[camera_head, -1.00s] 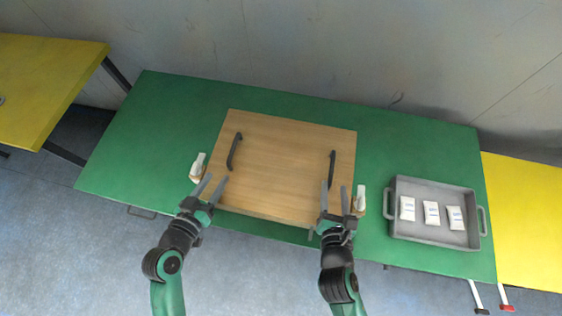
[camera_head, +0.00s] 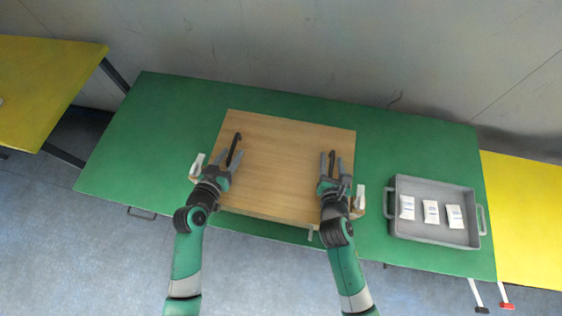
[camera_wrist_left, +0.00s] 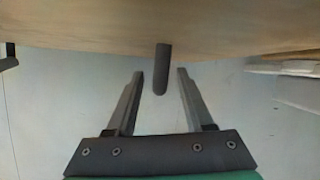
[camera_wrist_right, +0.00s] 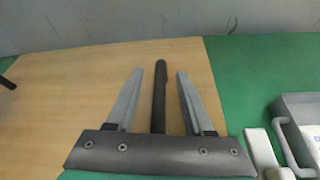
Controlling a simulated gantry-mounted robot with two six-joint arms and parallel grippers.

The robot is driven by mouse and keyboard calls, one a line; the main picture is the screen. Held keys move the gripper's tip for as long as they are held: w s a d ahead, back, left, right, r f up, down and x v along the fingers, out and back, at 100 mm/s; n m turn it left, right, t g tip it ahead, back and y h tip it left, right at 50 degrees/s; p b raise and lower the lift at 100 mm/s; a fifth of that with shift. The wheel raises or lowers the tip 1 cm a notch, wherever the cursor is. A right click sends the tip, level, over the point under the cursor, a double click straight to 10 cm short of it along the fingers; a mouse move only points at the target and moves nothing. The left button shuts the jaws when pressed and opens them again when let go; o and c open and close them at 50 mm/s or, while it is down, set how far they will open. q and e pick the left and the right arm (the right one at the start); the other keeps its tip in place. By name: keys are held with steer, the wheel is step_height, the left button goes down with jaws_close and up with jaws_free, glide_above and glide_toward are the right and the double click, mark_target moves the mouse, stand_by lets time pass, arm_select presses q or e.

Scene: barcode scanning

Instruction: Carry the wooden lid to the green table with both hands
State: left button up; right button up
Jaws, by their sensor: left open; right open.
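The wooden lid (camera_head: 280,160) is a light brown board with two dark bar handles. It lies over the middle of the green table (camera_head: 140,140). My left gripper (camera_head: 231,160) is open at the left handle (camera_head: 236,142); in the left wrist view this handle (camera_wrist_left: 161,68) shows between the two fingers, with a gap on each side. My right gripper (camera_head: 332,160) is open at the right handle; in the right wrist view this handle (camera_wrist_right: 160,95) runs between the fingers, apart from both. The arms hide the lower parts of the handles in the head view.
A grey tray (camera_head: 430,239) with three white packets stands on the right of the green table. Small white objects stand beside the lid, one at the left (camera_head: 197,165) and one at the right (camera_head: 360,193). Yellow tables flank both sides. A wall is behind.

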arm_select(q)
jaws_close()
arm_select(e)
jaws_close()
arm_select(q)
steer(key=shift+r, duration=0.1)
arm_select(e)
steer(key=shift+r, duration=0.1)
stand_by(0.8)
